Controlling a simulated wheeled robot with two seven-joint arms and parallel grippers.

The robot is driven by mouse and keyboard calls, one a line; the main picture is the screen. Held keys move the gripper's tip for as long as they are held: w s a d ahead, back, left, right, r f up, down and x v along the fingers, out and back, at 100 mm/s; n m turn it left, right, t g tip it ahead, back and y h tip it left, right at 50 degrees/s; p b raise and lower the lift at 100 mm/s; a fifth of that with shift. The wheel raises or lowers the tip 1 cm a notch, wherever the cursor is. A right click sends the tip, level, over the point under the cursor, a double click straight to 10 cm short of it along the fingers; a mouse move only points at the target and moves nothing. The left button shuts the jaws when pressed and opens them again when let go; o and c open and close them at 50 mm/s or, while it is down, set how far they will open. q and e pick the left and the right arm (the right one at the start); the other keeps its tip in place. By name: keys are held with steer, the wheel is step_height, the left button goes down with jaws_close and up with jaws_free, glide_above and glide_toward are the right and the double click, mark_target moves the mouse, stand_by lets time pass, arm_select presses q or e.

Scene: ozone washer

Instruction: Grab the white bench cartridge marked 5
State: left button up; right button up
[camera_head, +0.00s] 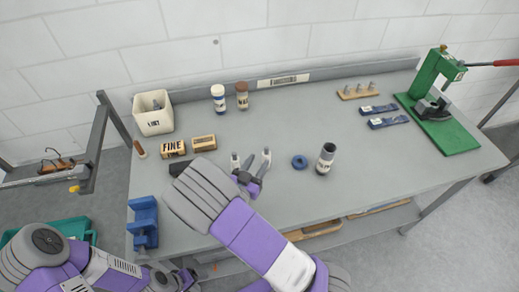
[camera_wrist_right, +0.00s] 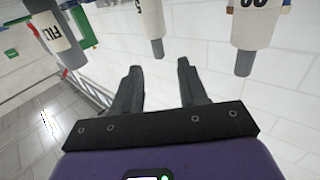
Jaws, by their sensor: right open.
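Two small white cartridges stand on the grey bench in the head view, a left one (camera_head: 235,160) and a right one (camera_head: 266,156). Their marks are too small to read there. My right gripper (camera_head: 248,178) is open and empty, just in front of them. In the right wrist view the open fingers (camera_wrist_right: 158,78) point toward a white cartridge (camera_wrist_right: 152,18) at the top edge. Another white cartridge (camera_wrist_right: 250,22) farther right has a dark mark, partly cut off, that may include a 5. My left gripper (camera_head: 186,277) is low at the bottom left, its fingers unclear.
A grey-white labelled canister (camera_head: 325,160) and a blue ring (camera_head: 299,162) stand to the right. A blue vise-like block (camera_head: 144,222) sits at the front left. A green press (camera_head: 437,100) stands far right.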

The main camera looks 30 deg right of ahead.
mark_target(266, 150)
steer(key=x, duration=0.7)
steer(key=shift+d, duration=0.25)
jaws_close()
